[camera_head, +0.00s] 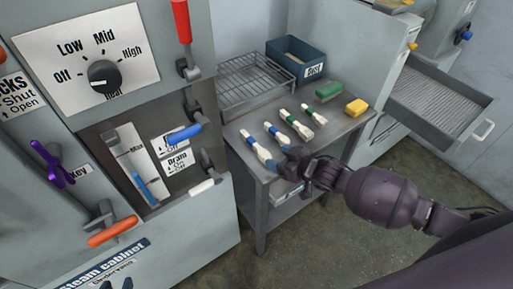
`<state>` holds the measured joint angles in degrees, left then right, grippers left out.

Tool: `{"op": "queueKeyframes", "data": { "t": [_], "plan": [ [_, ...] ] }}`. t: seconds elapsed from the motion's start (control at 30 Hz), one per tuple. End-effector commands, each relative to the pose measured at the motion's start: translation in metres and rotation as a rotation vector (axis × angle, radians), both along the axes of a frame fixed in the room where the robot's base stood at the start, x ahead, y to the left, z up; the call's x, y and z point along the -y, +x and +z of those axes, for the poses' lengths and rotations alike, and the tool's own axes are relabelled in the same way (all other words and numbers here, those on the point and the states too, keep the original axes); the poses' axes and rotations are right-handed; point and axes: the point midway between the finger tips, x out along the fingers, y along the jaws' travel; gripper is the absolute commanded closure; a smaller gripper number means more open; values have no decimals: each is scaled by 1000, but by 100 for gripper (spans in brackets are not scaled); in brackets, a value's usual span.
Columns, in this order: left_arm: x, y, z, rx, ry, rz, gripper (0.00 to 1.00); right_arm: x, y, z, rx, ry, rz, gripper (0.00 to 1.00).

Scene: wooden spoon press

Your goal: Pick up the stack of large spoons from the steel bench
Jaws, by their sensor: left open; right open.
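The steel bench (341,133) stands right of the steam cabinet. Several pale spoons or spoon stacks lie side by side on its top. Two have blue bands, the left one (258,146) and one beside it (278,139). Two have green bands, a nearer one (296,126) and a farther one (316,117). The blue-banded ones look somewhat longer, but I cannot surely tell which is the large stack. My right gripper (296,160) is open at the bench's front edge, close to the near ends of the blue-banded spoons. It hides part of that edge. My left gripper is out of view.
A wire rack (250,82) and a blue box (309,72) stand at the back of the bench. A green block (328,91) and a yellow block (356,107) lie at its right. The steam cabinet (200,240) with levers fills the left. An open drawer (440,100) juts out at right.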

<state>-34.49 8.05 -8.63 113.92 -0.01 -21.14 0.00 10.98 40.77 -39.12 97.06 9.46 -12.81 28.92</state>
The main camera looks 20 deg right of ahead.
Motion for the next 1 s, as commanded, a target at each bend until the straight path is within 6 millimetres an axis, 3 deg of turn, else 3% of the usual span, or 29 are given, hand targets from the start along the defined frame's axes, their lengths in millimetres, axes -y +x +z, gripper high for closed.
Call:
{"op": "queueKeyframes", "data": {
  "t": [0.5,0.83,1.0],
  "plan": [
    [0,3,-2,5,1,-2,57,-32,38,-15,0,-1,0,35],
    [-1,-2,-5,-4,2,-1,57,-35,42,-16,1,1,0,35],
    [-1,-4,-7,-10,3,1,57,-35,42,-16,1,1,0,60]
  ]
}}
